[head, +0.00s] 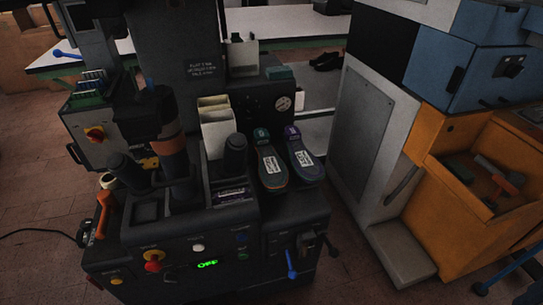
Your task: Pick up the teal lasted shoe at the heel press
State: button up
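Two lasted shoes lie side by side, long and narrow, on the dark top of the heel press (230,210), right of its middle. The left shoe (270,168) has a teal-green patch at its far end and a white label. The right shoe (303,158) has a purple patch at its far end and a white label. They are close together; whether they touch is hard to tell. I cannot make out my gripper in the head view.
Dark upright posts (235,155) and a pale open box (215,125) stand left of the shoes. A pressure gauge (284,103) is behind them. A grey cabinet (365,130) and an orange bin (470,190) with tools stand to the right. Floor shows at far left.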

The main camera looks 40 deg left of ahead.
aim_at(273, 173)
jog(key=u, duration=0.35)
jog(key=i, duration=0.55)
jog(key=u, duration=1.05)
jog(key=i, duration=0.5)
jog(key=u, duration=0.55)
